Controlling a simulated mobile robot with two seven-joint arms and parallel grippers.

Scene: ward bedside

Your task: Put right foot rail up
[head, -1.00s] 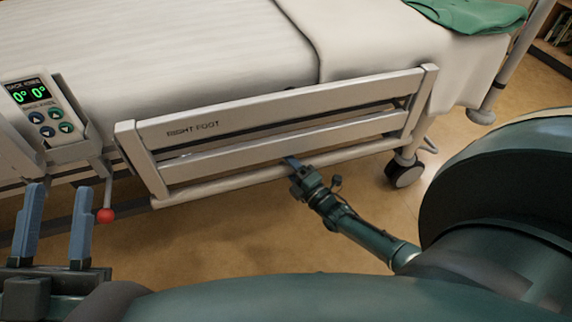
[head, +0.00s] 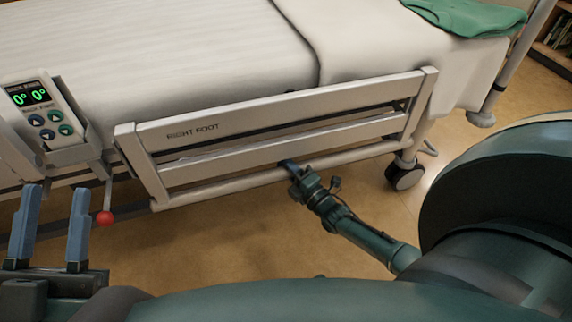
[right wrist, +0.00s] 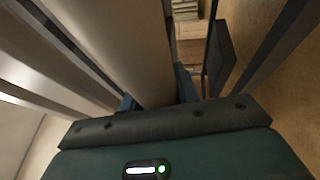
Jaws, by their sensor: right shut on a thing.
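The right foot rail (head: 200,131), a pale slatted panel lettered "RIGHT FOOT", stands along the near side of the bed. Its top edge is beside the mattress, not clearly above it. My right gripper (head: 290,164) is at the rail's lower part, right of its middle. In the right wrist view, a pale rail bar (right wrist: 140,50) runs between its fingers (right wrist: 158,97), and it is shut on that bar. A red knob (head: 105,217) on a short stem is below the rail's left end. My left gripper (head: 52,225) is open and empty at lower left.
A bed control (head: 42,110) with a green display reading 0° and 0° is left of the rail. A caster (head: 404,175) stands under the rail's right end. A green cloth (head: 470,15) lies on the bed. The floor (head: 220,240) before the rail is clear.

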